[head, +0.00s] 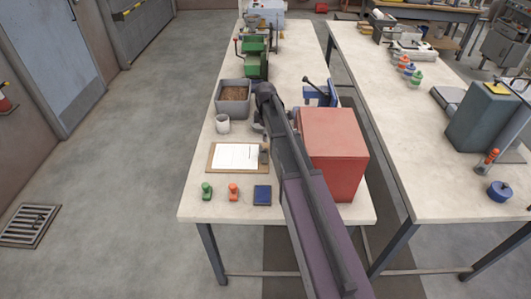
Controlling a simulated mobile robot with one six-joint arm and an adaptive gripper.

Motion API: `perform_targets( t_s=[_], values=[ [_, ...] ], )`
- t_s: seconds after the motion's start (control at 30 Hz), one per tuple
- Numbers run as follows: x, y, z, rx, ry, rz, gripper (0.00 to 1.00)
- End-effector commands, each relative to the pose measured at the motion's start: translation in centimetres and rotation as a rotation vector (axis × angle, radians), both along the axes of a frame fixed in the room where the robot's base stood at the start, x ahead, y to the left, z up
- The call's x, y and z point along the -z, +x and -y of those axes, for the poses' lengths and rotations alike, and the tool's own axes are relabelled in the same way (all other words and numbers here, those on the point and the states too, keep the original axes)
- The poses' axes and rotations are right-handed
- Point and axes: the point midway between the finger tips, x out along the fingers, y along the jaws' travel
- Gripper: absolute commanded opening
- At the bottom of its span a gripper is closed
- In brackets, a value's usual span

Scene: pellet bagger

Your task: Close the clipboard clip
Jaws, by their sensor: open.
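The clipboard (212,166) lies flat near the front left of the near table, with a white sheet on it. Its clip (263,157) is at the right end, beside my arm. It is too small for me to tell how far the clip stands up. My gripper (259,130) hangs just beyond the clip and is open. My own arm partly covers it, and its fingertips are hard to make out. I see nothing held in it.
A green stamp (207,191), an orange stamp (233,192) and a blue pad (262,195) lie in front of the clipboard. A white cup (223,124) and a grey bin of brown pellets (234,94) stand behind. A large red box (335,150) stands right of my arm.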

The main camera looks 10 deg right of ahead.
Motion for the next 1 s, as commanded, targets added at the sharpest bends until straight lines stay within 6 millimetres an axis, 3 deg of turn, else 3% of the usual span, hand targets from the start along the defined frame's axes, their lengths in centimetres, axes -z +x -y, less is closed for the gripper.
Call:
perform_targets(
  t_s=[1.0],
  values=[
    [7.7,0.0,0.0,0.000,0.000,0.000,0.63]
  ],
)
